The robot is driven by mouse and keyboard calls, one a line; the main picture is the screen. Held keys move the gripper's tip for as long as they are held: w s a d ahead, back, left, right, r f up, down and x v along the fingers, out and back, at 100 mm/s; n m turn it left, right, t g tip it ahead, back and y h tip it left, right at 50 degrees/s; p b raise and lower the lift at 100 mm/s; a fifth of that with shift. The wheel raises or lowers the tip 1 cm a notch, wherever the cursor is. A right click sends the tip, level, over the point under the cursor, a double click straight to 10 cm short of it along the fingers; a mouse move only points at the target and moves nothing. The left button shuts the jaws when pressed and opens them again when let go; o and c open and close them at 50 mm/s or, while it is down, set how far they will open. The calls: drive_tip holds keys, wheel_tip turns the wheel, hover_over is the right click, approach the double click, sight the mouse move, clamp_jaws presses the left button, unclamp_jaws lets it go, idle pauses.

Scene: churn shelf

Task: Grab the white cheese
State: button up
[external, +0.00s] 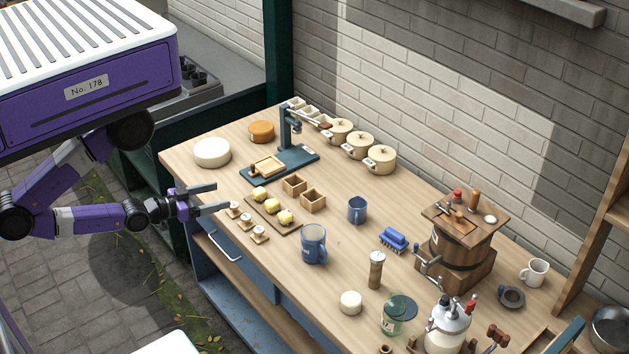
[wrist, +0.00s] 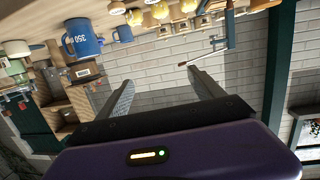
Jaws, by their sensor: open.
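A white cheese wheel (external: 211,152) lies flat at the far left corner of the wooden worktop in the external view. A smaller white round (external: 350,302) sits near the front edge; I cannot tell if it is cheese too. My gripper (external: 222,197) is open and empty at the worktop's left edge, in front of the wheel and apart from it. In the wrist view my gripper (wrist: 158,80) shows both fingers spread with nothing between them. I cannot make out the white wheel in the wrist view.
Beside the wheel are an orange wheel (external: 261,131) and a green press (external: 284,160). Small stamps (external: 246,222) and a board with yellow lumps (external: 272,210) lie near my fingers. A blue mug (external: 313,245) and wooden churn (external: 460,245) stand further right.

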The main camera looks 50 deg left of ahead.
drive_tip(key=w+d+f+m+h, duration=0.1)
drive_tip(key=w+d+m+h, duration=0.2)
drive_tip(key=d, duration=0.4)
drive_tip(key=w+d+h, duration=0.3)
drive_tip(key=w+d, duration=0.2)
drive_tip(key=d, duration=0.1)
drive_tip(key=m+g+h, duration=0.4)
drive_tip(key=m+g, duration=0.2)
drive_tip(key=g, duration=0.1)
hover_over(343, 296)
drive_tip(key=s+a, duration=0.2)
drive_tip(key=a, duration=0.1)
wheel_tip(343, 296, down, 5)
drive_tip(key=shift+g+y, duration=0.4)
drive_tip(key=f, duration=0.2)
drive_tip(key=s+f+b, duration=0.1)
drive_tip(key=f, duration=0.1)
drive_tip(key=shift+a+f, duration=0.1)
drive_tip(key=shift+f, duration=0.15)
drive_tip(key=shift+f+m, duration=0.25)
drive_tip(key=shift+m, duration=0.05)
drive_tip(key=shift+w+d+f, duration=0.15)
drive_tip(key=shift+d+f, duration=0.05)
drive_tip(key=shift+p+x, duration=0.75)
drive_tip(key=shift+x, duration=2.7)
drive_tip(key=shift+w+a+f, duration=0.1)
drive_tip(key=shift+w+a, duration=0.05)
drive_tip(key=shift+w, duration=0.05)
drive_tip(key=c, duration=1.5)
